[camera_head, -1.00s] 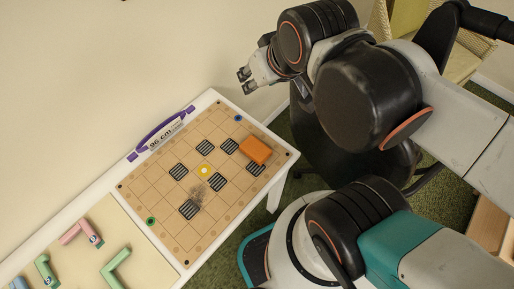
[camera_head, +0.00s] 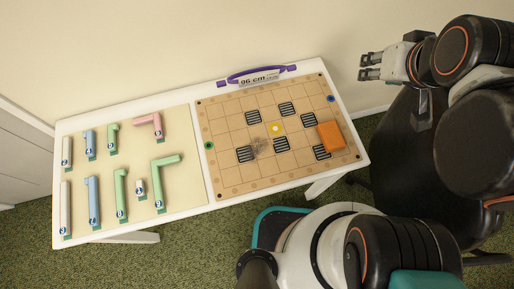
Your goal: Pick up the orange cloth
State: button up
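The orange cloth (camera_head: 330,136) is a folded, block-like orange piece. It lies at the right end of the gridded wooden board (camera_head: 232,176), near a black striped square. My gripper (camera_head: 362,67) is up and to the right of the cloth, beyond the table's far right corner. Its two fingers point left with a gap between them, and nothing shows between them. It is apart from the cloth.
The board lies on the right half of a white table (camera_head: 182,215). A purple-handled item marked 96 cm (camera_head: 259,77) lies along the far edge. Several coloured pipe-like pieces (camera_head: 119,192) lie on the left half. A dark chair (camera_head: 400,150) stands right of the table.

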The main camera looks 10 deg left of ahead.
aim_at(332, 140)
jog(key=z, duration=0.55)
jog(key=k+j+z, duration=0.1)
jog(key=z, duration=0.3)
jog(key=k+j+z, duration=0.15)
jog(key=j+z, duration=0.25)
jog(key=k+z, duration=0.1)
jog(key=z, duration=0.3)
jog(key=k+j+z, duration=0.15)
jog(key=z, duration=0.2)
jog(key=k+j+u, duration=0.1)
jog(key=u, duration=0.2)
jog(key=k+z, duration=0.15)
jog(key=z, duration=0.15)
